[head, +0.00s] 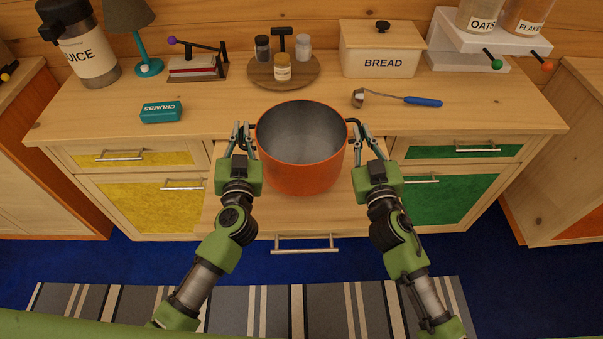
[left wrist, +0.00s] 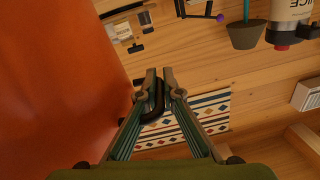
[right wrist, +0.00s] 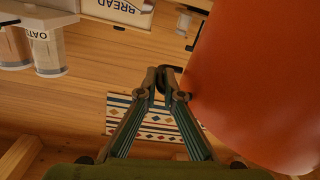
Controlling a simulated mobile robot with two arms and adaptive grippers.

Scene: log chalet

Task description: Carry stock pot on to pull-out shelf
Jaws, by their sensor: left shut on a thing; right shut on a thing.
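The stock pot (head: 301,178) is orange with a grey inside, upright and empty. In the head view it is over the pull-out shelf (head: 234,214), a pale wooden board standing out from the counter front. I cannot tell whether its base touches anything. My left gripper (head: 241,137) is shut on the pot's left black handle, also seen in the left wrist view (left wrist: 157,98). My right gripper (head: 361,135) is shut on the right handle, with the fingers meeting around it in the right wrist view (right wrist: 160,82). The pot wall fills one side of each wrist view.

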